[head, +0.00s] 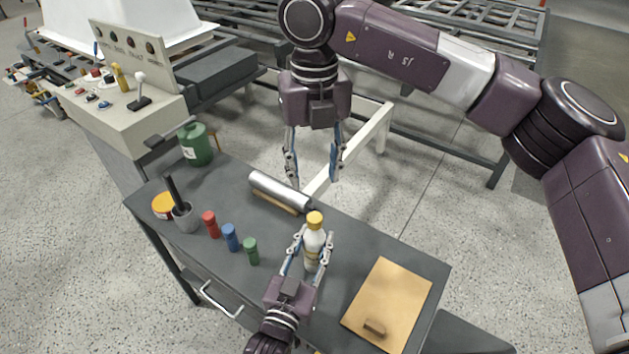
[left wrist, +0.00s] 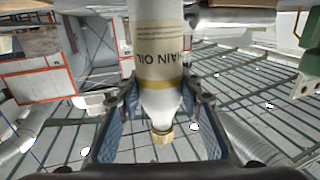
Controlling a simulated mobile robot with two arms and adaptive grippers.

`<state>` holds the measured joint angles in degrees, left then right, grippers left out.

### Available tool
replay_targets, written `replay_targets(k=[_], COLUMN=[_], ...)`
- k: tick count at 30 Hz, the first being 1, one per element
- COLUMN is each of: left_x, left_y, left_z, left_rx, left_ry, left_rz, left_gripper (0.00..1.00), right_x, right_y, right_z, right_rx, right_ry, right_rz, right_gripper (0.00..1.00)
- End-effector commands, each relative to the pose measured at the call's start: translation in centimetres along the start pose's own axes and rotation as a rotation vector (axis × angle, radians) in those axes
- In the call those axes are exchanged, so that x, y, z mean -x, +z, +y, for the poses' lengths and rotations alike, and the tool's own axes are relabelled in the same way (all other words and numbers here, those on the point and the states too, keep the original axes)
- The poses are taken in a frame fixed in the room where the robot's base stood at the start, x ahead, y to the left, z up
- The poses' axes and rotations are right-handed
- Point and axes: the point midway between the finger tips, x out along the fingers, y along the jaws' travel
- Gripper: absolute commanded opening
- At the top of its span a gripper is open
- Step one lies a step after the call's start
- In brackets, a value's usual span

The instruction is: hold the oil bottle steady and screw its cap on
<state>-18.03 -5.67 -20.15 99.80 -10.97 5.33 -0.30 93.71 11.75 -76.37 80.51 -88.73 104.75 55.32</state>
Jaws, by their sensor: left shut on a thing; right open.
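The oil bottle (head: 315,240) is pale with a beige label and stands upright on the dark bench. A yellow cap (head: 314,219) sits at its top; how tight it is I cannot tell. My left gripper (head: 313,236) is shut around the bottle from the near side. In the left wrist view the bottle (left wrist: 158,50) appears upside down between the fingers, with label text partly readable and a yellowish tip at its lower end. My right gripper (head: 313,181) is open and empty, pointing down above the cap and apart from it.
Red (head: 211,224), blue (head: 231,237) and green (head: 251,251) small bottles stand left of the oil bottle. A silver roll (head: 280,190) lies behind it. A grey cup (head: 185,217), yellow-topped tin (head: 164,206) and green canister (head: 196,144) are further left. A tan board (head: 390,300) lies at right.

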Motion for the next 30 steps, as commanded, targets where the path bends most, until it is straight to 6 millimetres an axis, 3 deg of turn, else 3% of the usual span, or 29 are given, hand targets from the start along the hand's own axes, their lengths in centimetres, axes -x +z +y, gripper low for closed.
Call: replay_targets(k=[8, 9, 13, 23, 30], left_x=[0.0, 0.0, 0.0, 0.2, 3.0], left_y=[0.0, 0.0, 0.0, 0.0, 0.1], left_z=[0.0, 0.0, 0.0, 0.0, 0.0], left_rx=[0.0, 0.0, 0.0, 0.0, 0.0], left_ry=[0.0, 0.0, 0.0, 0.0, 0.0], left_rz=[0.0, 0.0, 0.0, 0.0, -0.003], left_gripper=[0.0, 0.38, 0.52, 0.54, 0.54], right_x=[0.1, 0.1, 0.1, 0.1, 0.1], right_y=[0.0, 0.0, 0.0, 0.0, 0.0], right_z=[0.0, 0.0, 0.0, 0.0, 0.0], right_rx=[0.0, 0.0, 0.0, -0.001, -0.001], right_ry=[0.0, 0.0, 0.0, 0.0, 0.0], right_rz=[0.0, 0.0, 0.0, 0.0, 0.0], right_gripper=[0.42, 0.42, 0.42, 0.42, 0.42])
